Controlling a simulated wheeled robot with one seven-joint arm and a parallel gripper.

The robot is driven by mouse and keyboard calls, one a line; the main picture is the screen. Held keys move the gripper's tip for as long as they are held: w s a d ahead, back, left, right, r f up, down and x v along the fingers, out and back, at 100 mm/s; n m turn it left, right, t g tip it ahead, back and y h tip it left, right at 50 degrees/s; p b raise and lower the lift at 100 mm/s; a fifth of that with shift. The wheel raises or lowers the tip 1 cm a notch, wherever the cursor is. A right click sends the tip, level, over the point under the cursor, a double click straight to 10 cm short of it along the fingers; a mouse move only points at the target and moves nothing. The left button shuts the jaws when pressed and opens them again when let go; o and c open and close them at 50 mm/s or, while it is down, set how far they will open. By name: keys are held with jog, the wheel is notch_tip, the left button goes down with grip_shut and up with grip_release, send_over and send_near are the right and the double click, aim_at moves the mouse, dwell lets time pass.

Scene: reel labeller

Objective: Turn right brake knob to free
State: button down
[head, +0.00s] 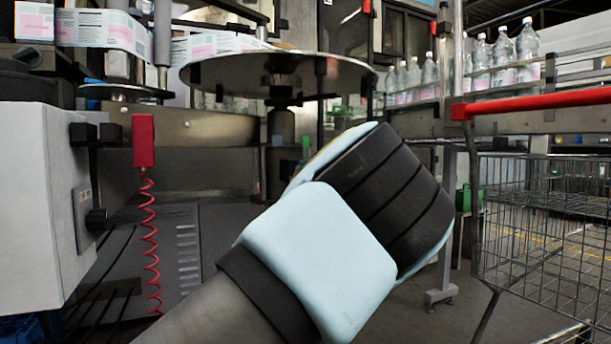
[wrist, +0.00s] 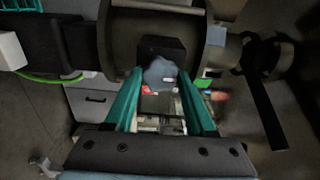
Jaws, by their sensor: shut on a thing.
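In the wrist view, a dark grey-blue lobed knob (wrist: 160,73) sits in front of a black block on the machine. My gripper (wrist: 160,76) has its two teal fingers on either side of it, and the fingertips are shut on the knob. I take it to be the right brake knob. Its free marking or pointer cannot be made out. In the head view my own arm fills the lower middle and hides my gripper and the knob.
In the head view a large round metal disc (head: 278,74) stands behind my arm. A white cabinet (head: 40,200) and a red box (head: 143,140) with a coiled cable are at left. A wire cage trolley (head: 545,225) with a red handle is at right, below several bottles (head: 503,55).

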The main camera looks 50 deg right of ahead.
jog(key=shift+c, duration=1.2)
grip_release()
jog(key=v, duration=1.1)
jog(key=shift+p, duration=0.45)
jog(key=shift+w, duration=0.1)
